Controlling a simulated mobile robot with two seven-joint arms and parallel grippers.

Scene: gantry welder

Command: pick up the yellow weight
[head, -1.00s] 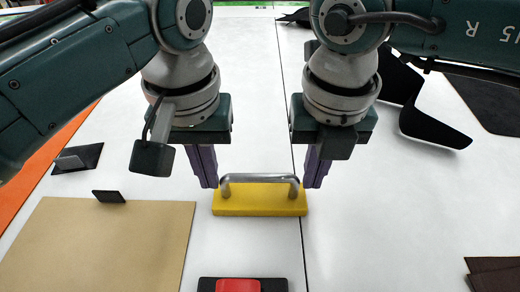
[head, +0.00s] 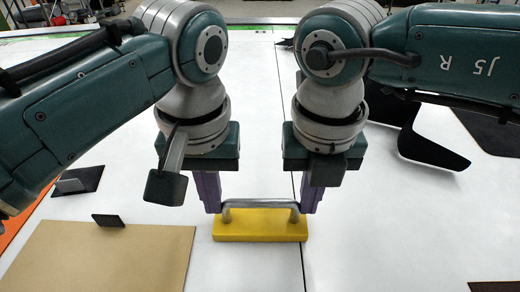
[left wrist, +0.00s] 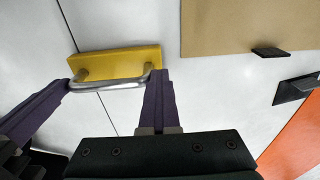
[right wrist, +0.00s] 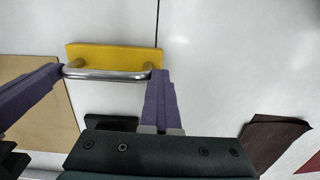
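The yellow weight (head: 260,229) is a flat bar with a silver handle (head: 260,203), low in the middle of the head view. It appears to rest on the white table. My left gripper (head: 213,208) is at the handle's left end and my right gripper (head: 308,208) at its right end. In the left wrist view, a fingertip meets one end of the handle (left wrist: 115,85). The right wrist view shows the same at the other end of the handle (right wrist: 108,73). I cannot tell whether any finger grips the handle.
A tan board (head: 105,258) lies at the lower left, with small dark plates (head: 108,220) near it. Dark curved pieces (head: 433,151) lie at the right. An orange strip (head: 32,215) runs along the left.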

